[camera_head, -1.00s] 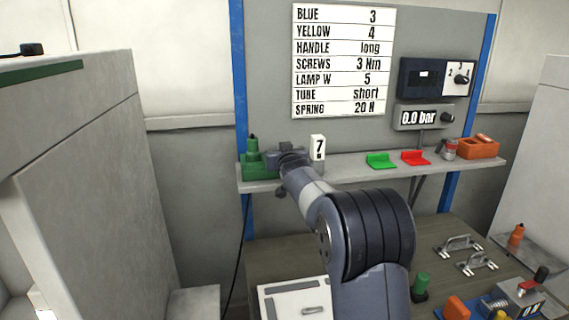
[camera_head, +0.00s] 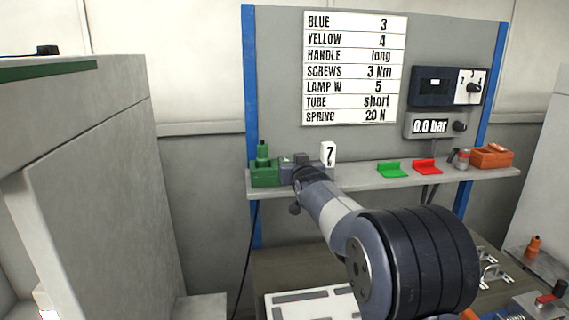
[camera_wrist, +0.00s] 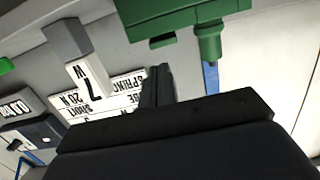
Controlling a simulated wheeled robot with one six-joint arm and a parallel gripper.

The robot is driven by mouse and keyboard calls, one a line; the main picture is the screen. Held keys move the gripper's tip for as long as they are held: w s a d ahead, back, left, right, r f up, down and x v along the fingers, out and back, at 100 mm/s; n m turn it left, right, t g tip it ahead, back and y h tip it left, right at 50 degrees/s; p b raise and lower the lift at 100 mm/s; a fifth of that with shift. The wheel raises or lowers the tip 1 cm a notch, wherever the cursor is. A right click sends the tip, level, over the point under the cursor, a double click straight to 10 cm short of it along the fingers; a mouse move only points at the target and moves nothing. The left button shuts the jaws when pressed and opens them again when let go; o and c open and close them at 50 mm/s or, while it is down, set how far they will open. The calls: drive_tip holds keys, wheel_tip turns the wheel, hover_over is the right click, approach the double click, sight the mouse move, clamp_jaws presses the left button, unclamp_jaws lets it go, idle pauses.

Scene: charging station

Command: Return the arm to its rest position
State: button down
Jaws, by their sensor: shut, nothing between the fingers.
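My arm stretches from the lower right of the head view to the left end of the shelf (camera_head: 350,183). My gripper is mostly hidden there behind my own wrist. In the wrist view my gripper's fingers (camera_wrist: 157,86) are dark and together, with nothing between them. A green charger-like unit (camera_head: 264,172) with an upright knob stands on the shelf just left of my wrist. It also shows in the wrist view (camera_wrist: 180,18), above the fingertips and apart from them in the picture. A white tag marked 7 (camera_head: 328,153) stands just right of my wrist.
A green holder (camera_head: 391,170), a red holder (camera_head: 427,167) and an orange box (camera_head: 491,156) sit farther right on the shelf. A label board (camera_head: 355,65) hangs behind. A tall grey cabinet (camera_head: 95,200) stands at left. A white case (camera_head: 312,302) lies on the bench below.

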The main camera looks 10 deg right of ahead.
drive_tip(key=w+r+p, duration=0.1)
drive_tip(key=w+p, duration=0.1)
drive_tip(key=w+r+p, duration=0.3)
drive_tip(key=w+p, duration=0.1)
drive_tip(key=shift+w+r, duration=0.1)
drive_tip(key=shift+r, duration=0.2)
drive_tip(key=s+b, duration=0.2)
drive_tip(key=s, duration=0.4)
drive_tip(key=shift+s+b, duration=0.3)
drive_tip(key=shift+b, duration=0.05)
drive_tip(key=shift+r, duration=0.15)
